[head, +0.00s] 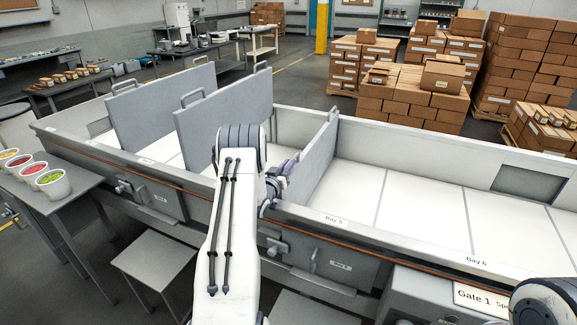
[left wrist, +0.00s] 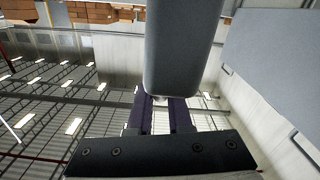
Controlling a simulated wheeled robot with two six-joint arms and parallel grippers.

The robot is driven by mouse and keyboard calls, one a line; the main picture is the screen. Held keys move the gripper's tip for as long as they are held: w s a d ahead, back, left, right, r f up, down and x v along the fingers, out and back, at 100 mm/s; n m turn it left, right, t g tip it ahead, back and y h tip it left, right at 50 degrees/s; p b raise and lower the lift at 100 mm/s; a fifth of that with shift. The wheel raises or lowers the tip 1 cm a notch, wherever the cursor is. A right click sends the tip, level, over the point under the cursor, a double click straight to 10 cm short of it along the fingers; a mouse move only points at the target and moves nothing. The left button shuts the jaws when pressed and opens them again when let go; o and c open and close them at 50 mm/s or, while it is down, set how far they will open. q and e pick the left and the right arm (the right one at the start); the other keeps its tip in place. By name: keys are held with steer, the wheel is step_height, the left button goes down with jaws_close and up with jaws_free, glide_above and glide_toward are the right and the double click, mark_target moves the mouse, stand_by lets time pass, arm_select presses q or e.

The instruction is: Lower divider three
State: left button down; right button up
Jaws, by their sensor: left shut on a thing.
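Three grey dividers stand across a long grey trough (head: 400,232). The first divider (head: 160,112) and second divider (head: 225,110) rise well above the trough walls. The third divider (head: 313,160), left of Bay 5, sits much lower, its top only a little above the walls. My left gripper (head: 284,172) is at its near upper end, shut on what looks like its near handle; my arm partly hides the grip. In the left wrist view, a grey rounded part fills the space beyond the dark purple fingers (left wrist: 160,112). My right gripper is out of view.
Bays 5 and 6, right of the third divider, have bare white floors. A side table (head: 60,200) with cups of coloured candy stands at left. A low stool (head: 153,258) and a Gate 1 box (head: 430,295) stand before the trough. Stacked cartons (head: 410,100) are behind.

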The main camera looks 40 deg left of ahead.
arm_select(q)
steer(key=shift+f, duration=0.55)
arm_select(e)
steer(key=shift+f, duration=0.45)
arm_select(q)
steer(key=c, duration=0.8)
jaws_free()
steer(key=shift+c, duration=0.2)
steer(key=b+v, duration=0.3)
steer(key=v, duration=0.6)
steer(key=shift+s, duration=0.2)
steer(key=shift+s+d+b, duration=0.15)
steer(key=shift+s+b, duration=0.15)
steer(key=shift+s, duration=0.3)
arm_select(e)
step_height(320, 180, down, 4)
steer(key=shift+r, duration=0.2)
